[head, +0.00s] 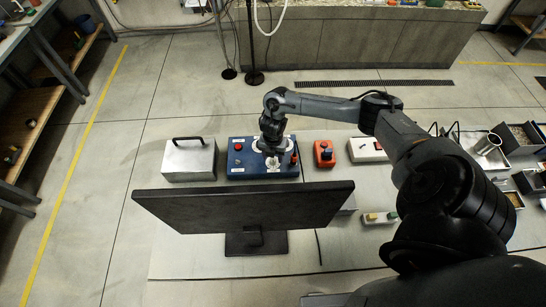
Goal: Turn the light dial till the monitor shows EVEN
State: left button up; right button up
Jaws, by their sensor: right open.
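The monitor (245,207) stands at the near side of the table with its dark back toward me, so its screen and any reading on it are hidden. Behind it lies a blue control box (236,160) with a red button at its left. My right gripper (272,160) is over the right part of this box, pointing down, with its jaws open. I cannot make out the light dial; the gripper covers part of the box top. I cannot tell whether the fingers touch anything. My left gripper is not in view.
A silver case (189,160) with a black handle stands left of the blue box. A red-orange box (324,153) with a dark knob and a white box (366,150) stand to the right. Several trays and a metal cylinder (487,144) are at the far right.

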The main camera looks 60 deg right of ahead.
notch_tip(320, 180, up, 9)
jog(key=p, duration=0.1)
jog(key=shift+r, duration=0.15)
jog(key=shift+d, duration=0.15)
dwell(0.4)
